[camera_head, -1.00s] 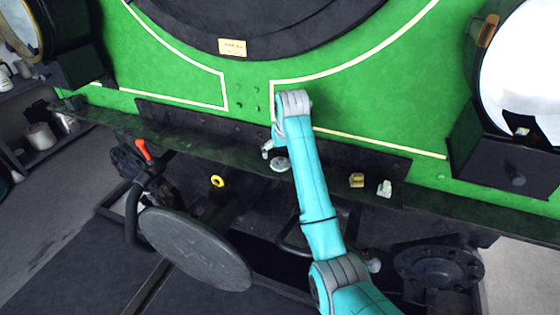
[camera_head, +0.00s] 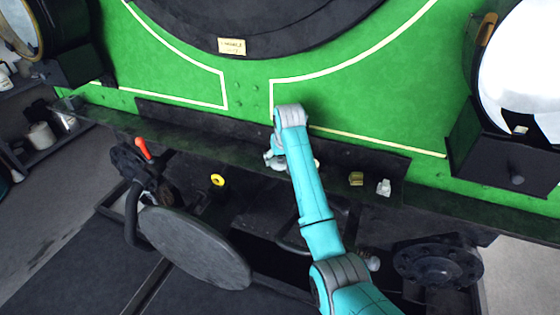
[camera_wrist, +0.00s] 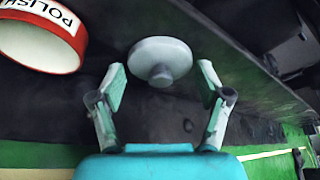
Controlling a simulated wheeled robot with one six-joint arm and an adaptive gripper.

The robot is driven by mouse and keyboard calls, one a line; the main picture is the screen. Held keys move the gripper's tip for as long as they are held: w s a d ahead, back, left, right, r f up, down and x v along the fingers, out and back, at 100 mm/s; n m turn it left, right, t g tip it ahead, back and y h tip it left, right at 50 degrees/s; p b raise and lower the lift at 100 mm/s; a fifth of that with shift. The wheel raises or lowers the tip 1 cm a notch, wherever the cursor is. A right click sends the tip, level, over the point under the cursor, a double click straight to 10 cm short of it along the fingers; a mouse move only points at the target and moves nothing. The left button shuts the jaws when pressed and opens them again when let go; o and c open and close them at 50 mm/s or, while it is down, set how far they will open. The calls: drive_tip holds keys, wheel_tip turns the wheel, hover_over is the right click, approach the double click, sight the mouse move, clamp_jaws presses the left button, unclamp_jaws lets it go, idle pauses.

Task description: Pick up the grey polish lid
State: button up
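The grey polish lid (camera_wrist: 160,53) is a round pale disc with a small knob. It shows at the top middle of the wrist view, just beyond and between my fingertips. My gripper (camera_wrist: 161,80) is open, with one finger to each side of the lid, and nothing is held. I see no clear contact between the fingers and the lid. In the head view my gripper (camera_head: 275,158) is over the dark ledge, and my arm hides the lid there. A red and white polish tin (camera_wrist: 42,33) with "POLISH" on it is at the upper left of the wrist view.
The ledge (camera_head: 230,142) runs along the green tram front (camera_head: 200,65). A yellowish block (camera_head: 356,179) and a whitish piece (camera_head: 384,187) lie on it to the right. A yellow ring (camera_head: 217,180), a red-handled part (camera_head: 142,149) and a round buffer (camera_head: 195,247) are at the left.

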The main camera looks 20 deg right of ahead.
drive_tip(key=shift+c, duration=0.7)
